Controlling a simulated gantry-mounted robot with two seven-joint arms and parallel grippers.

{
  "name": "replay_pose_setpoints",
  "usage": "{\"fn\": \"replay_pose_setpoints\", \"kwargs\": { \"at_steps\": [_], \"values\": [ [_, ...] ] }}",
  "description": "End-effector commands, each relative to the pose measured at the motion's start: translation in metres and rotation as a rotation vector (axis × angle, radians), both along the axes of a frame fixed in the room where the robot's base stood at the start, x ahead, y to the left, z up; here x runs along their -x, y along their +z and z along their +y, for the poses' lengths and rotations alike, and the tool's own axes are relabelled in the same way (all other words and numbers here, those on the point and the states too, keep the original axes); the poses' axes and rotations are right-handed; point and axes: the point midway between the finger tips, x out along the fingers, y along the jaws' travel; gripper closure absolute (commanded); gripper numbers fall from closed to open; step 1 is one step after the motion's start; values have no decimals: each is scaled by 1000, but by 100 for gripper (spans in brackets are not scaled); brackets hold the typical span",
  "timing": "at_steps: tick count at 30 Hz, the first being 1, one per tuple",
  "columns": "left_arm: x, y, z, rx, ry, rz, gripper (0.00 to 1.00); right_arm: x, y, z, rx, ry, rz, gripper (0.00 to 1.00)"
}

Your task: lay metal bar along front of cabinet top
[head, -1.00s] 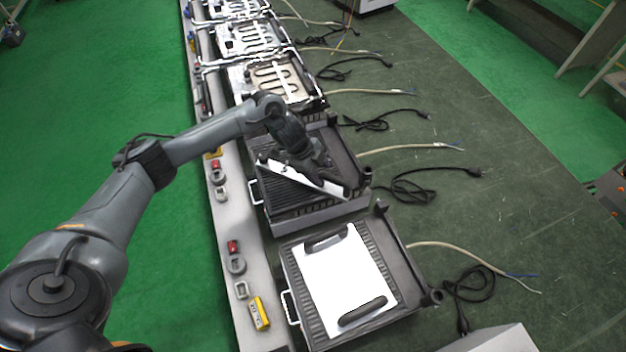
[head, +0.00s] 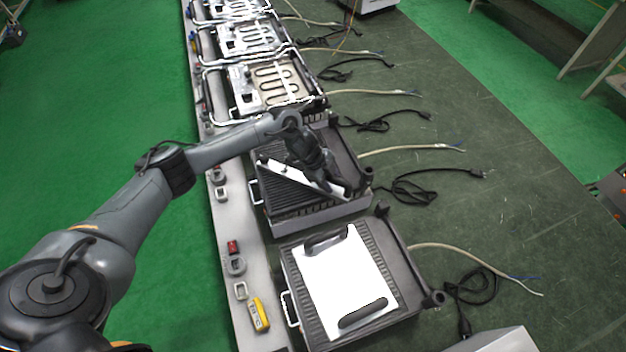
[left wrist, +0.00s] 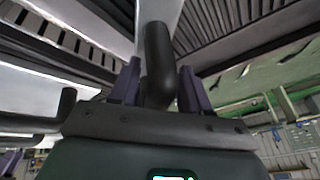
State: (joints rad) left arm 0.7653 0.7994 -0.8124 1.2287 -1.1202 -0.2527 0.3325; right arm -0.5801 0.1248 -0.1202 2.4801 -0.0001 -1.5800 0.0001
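My left gripper (head: 327,183) is low over the right part of the bar. In the left wrist view, the two fingers (left wrist: 158,88) stand either side of a dark rounded post (left wrist: 158,50); whether they press on it is unclear. My right gripper is not in view.
The nearest unit (head: 410,290) carries a white plate (head: 345,278) with two black handles. Several units with exposed heating coils (head: 275,80) stand behind. Cables (head: 405,192) lie to the right. A yellow device (head: 259,314) lies on the left ledge.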

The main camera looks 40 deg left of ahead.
Motion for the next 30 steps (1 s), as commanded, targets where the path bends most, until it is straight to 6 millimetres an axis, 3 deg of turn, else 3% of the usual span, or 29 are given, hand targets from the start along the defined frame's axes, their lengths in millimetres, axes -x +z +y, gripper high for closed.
{"fn": "replay_pose_setpoints", "kwargs": {
  "at_steps": [1, 9, 22, 30],
  "values": [
    [0, 0, 0, 0, 0, 0, 62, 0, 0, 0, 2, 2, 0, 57],
    [0, 0, 0, 0, 0, 0, 100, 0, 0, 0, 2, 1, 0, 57],
    [0, 5, 0, 0, -1, -2, 100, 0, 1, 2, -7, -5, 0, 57],
    [-1, 31, 0, 1, 0, -5, 100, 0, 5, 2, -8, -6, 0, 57]
  ]
}}
